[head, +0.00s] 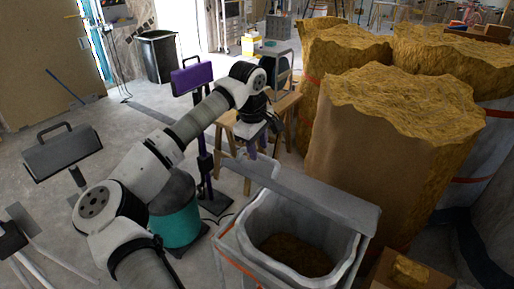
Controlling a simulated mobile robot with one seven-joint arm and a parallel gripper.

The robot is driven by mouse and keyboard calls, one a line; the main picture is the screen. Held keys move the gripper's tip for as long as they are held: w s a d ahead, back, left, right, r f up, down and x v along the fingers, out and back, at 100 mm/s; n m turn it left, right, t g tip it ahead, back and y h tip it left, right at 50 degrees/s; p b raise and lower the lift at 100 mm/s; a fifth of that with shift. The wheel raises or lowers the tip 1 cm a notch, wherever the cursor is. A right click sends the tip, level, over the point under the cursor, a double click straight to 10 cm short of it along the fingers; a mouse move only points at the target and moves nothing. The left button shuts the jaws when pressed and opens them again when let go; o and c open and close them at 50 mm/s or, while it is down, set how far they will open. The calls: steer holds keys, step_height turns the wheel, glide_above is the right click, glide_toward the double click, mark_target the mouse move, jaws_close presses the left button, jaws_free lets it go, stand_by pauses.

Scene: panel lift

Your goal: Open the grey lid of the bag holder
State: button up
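The bag holder (228,246) stands at the lower middle, a pale box with an orange stripe. Its mouth shows a grey liner bag (345,243) with brown material (295,254) inside. The grey lid (325,194) is a long panel along the holder's far edge, seen raised with the mouth uncovered. A pale bracket-like part (262,172) shows at its left end. My arm reaches from the lower left over to the upper middle and bends down. My gripper (259,148) is just beyond the lid's left end. Its fingers are small and dark, and contact with the lid cannot be told.
Tall wrapped rolls of yellow-brown insulation (395,150) stand close at the right. A wooden stool or trestle (232,165) is behind the gripper. A teal bucket (178,215) and purple stand (206,165) are left of the holder.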

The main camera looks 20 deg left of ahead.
steer(key=w+d+r+p, duration=0.2)
steer(key=w+r+p, duration=0.3)
steer(key=r, duration=0.8)
steer(key=shift+w+p, duration=0.2)
steer(key=shift+p, duration=1.7)
steer(key=shift+r, duration=0.1)
